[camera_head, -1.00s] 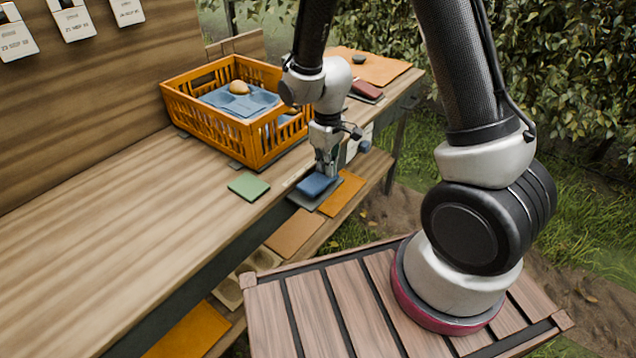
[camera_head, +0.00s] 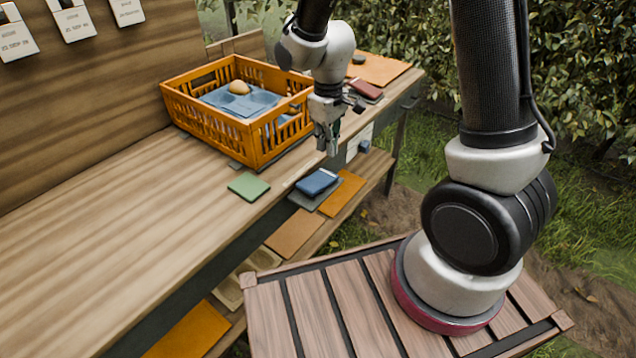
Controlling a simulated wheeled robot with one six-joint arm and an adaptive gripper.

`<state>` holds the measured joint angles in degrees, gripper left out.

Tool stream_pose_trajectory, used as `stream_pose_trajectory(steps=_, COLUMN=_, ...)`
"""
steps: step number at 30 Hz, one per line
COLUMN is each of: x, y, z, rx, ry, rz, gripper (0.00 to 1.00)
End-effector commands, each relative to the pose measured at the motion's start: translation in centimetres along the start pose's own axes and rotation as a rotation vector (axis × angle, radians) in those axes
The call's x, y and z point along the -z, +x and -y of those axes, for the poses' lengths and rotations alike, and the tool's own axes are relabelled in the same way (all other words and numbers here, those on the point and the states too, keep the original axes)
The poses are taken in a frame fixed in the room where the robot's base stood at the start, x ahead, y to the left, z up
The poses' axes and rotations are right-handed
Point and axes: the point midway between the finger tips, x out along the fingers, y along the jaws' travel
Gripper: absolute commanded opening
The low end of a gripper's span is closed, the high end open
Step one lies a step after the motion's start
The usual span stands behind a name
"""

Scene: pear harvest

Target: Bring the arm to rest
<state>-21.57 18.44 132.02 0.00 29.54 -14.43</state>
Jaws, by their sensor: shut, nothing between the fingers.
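My gripper (camera_head: 329,146) points down, shut and empty, in the air near the front edge of the wooden bench (camera_head: 110,240). It is just right of the orange crate (camera_head: 205,119) and above a blue block (camera_head: 317,182). A gap shows between the fingertips and the block. The arm above it is bent, and its upper links run out of the top of the picture.
The crate holds a blue moulded tray (camera_head: 245,103) with one yellowish pear (camera_head: 239,87). A green pad (camera_head: 248,186) lies on the bench. A dark red block (camera_head: 366,88) is behind my gripper. A lower shelf holds an orange pad (camera_head: 343,193). A hedge (camera_head: 590,80) stands beyond.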

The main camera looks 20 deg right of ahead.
Motion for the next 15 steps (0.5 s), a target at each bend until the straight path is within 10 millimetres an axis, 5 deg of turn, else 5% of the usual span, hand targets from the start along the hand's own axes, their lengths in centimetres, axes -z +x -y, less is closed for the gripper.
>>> stream_pose_trajectory(steps=15, x=-0.36, y=-0.05, z=0.09, rx=0.004, ry=0.021, rz=0.015, gripper=0.0)
